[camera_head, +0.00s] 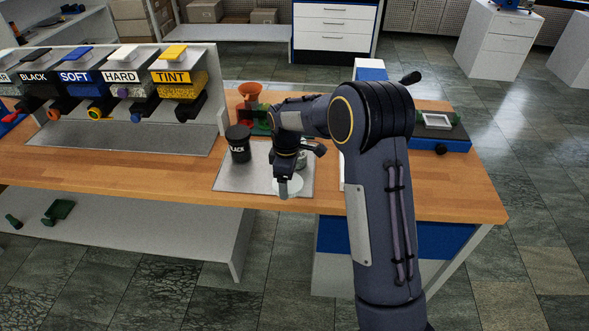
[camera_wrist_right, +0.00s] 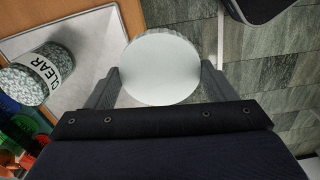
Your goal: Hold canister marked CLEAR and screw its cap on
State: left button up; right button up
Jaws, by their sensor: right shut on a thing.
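The CLEAR canister (camera_wrist_right: 45,72) shows at the left of the right wrist view, speckled grey-green with a white label. In the head view it is mostly hidden behind my right gripper. A round, pale white cap (camera_wrist_right: 160,68) sits between the two fingers of my right gripper (camera_wrist_right: 158,85), which is shut on it. In the head view the right gripper (camera_head: 284,187) is low over the front part of the grey mat (camera_head: 225,180), with the pale cap (camera_head: 294,186) at its fingertips. The cap is apart from the canister. My left gripper is not in view.
A black canister marked BLACK (camera_head: 238,146) stands on the mat, left of my gripper. A dispenser rack (camera_head: 215,75) with labelled bins stands at the left. A blue-based device (camera_head: 440,137) sits at the right of the wooden bench (camera_head: 450,195).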

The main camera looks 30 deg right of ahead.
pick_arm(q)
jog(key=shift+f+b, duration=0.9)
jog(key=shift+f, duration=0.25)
pick_arm(e)
jog(key=s+a+f+m, duration=0.2)
jog(key=s+a+m, duration=0.4)
jog(key=m, duration=0.4)
jog(key=shift+f, duration=0.25)
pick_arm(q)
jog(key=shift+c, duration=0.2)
